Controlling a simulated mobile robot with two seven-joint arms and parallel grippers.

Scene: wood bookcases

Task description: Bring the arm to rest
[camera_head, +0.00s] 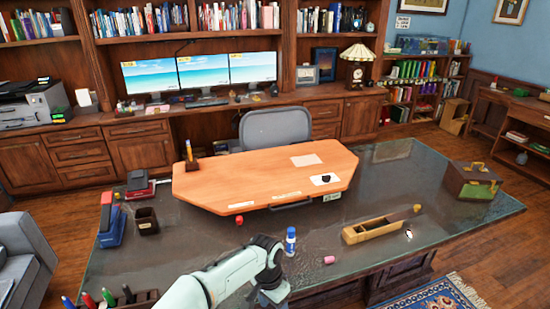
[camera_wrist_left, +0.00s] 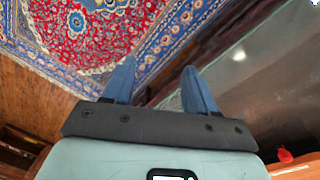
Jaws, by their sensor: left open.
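My left arm (camera_head: 235,275) comes in at the bottom of the head view, bent over the front part of the glass-topped desk (camera_head: 110,265). Its wrist end points down toward the bottom edge of the picture, and its fingers cannot be made out there. In the left wrist view my left gripper (camera_wrist_left: 158,65) has its two blue fingers apart with nothing between them. Beyond the fingers are the patterned rug (camera_wrist_left: 90,30) and the wood floor. My right gripper is in neither view.
A blue-and-white bottle (camera_head: 290,241) stands just beside my arm, and a pink item (camera_head: 329,260) lies to its right. A wooden tray (camera_head: 372,231), a box (camera_head: 470,182), a dark cup (camera_head: 146,221) and a pen holder (camera_head: 110,300) are also on the desk. An orange-brown board (camera_head: 250,180) covers its back middle.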

